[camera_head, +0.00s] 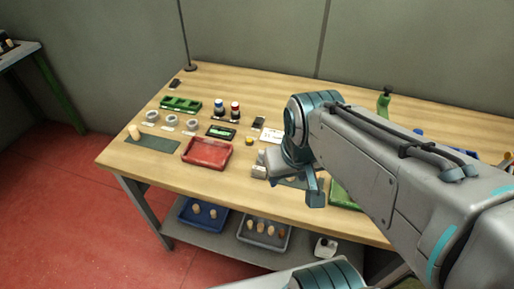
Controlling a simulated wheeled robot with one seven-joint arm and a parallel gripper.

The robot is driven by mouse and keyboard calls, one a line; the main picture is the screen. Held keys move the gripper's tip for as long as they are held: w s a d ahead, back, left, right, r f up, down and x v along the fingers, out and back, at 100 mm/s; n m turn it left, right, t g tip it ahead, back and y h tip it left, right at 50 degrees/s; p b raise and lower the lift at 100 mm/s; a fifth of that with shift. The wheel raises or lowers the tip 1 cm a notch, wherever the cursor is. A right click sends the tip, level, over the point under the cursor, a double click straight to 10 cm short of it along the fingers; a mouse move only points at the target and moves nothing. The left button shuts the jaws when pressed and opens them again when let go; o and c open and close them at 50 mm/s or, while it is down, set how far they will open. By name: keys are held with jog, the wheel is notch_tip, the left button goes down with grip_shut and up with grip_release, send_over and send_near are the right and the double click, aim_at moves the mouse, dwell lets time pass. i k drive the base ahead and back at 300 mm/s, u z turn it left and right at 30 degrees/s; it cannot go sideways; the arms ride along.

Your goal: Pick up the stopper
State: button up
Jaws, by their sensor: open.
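A pale tan cork stopper (134,132) stands upright at the left end of the table, on or at the edge of a dark grey-green mat (155,144). More tan stoppers lie on the lower shelf: some in a blue tray (203,214) and several in a grey tray (263,234). My gripper (298,184) hangs over the front middle of the table, well to the right of the upright stopper. It is open. My arm hides part of what lies beneath it, so I cannot tell whether a stopper is under the jaws.
A red tray (207,153) lies between the mat and my gripper. Behind are a green rack (181,104), several small grey cups (172,121), two dark bottles (235,110) and a black-and-green device (221,131). A thin pole (187,45) rises at the back.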

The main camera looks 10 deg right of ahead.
aim_at(133, 130)
jog(key=u, duration=0.3)
jog(key=k, duration=0.5)
jog(key=u, duration=1.45)
jog(key=i, duration=1.65)
jog(key=z, duration=0.5)
